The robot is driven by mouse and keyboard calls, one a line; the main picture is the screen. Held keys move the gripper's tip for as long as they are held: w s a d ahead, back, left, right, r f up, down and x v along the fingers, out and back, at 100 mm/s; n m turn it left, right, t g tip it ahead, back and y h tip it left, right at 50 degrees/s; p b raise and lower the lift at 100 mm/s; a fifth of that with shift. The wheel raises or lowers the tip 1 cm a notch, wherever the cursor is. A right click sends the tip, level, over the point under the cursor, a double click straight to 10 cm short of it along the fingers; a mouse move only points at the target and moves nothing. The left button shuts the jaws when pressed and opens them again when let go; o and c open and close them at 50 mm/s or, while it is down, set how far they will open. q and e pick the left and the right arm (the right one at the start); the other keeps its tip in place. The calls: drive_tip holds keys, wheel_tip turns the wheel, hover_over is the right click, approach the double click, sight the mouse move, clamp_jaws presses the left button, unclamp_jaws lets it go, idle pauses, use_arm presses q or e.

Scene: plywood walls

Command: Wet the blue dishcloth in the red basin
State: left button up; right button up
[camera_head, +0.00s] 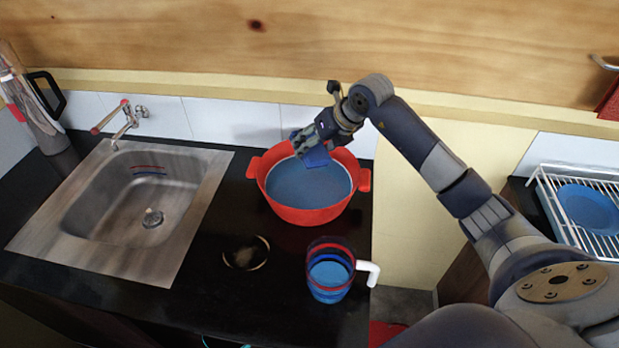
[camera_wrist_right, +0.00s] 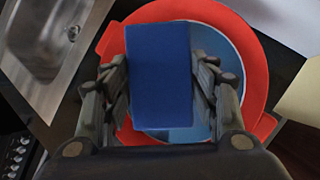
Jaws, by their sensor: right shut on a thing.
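The red basin (camera_head: 305,214) stands on the black counter to the right of the sink and holds bluish water. My right gripper (camera_head: 312,146) is above the basin's back part, shut on the blue dishcloth (camera_head: 318,157). In the right wrist view the dishcloth (camera_wrist_right: 160,70) is a flat blue rectangle between the fingers, with the red basin (camera_wrist_right: 250,50) behind it. I cannot tell whether the cloth's lower edge touches the water. My left gripper is not in view.
A striped jug (camera_head: 329,284) with a white handle stands in front of the basin. A steel sink (camera_head: 190,225) with a red-handled tap (camera_head: 115,120) is at left. A white dish rack (camera_head: 550,205) holds a blue plate (camera_head: 588,209) at right.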

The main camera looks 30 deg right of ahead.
idle(0.4)
drive_tip(key=shift+r+p, duration=1.2)
drive_tip(key=shift+r, duration=0.9)
drive_tip(key=shift+f, duration=0.1)
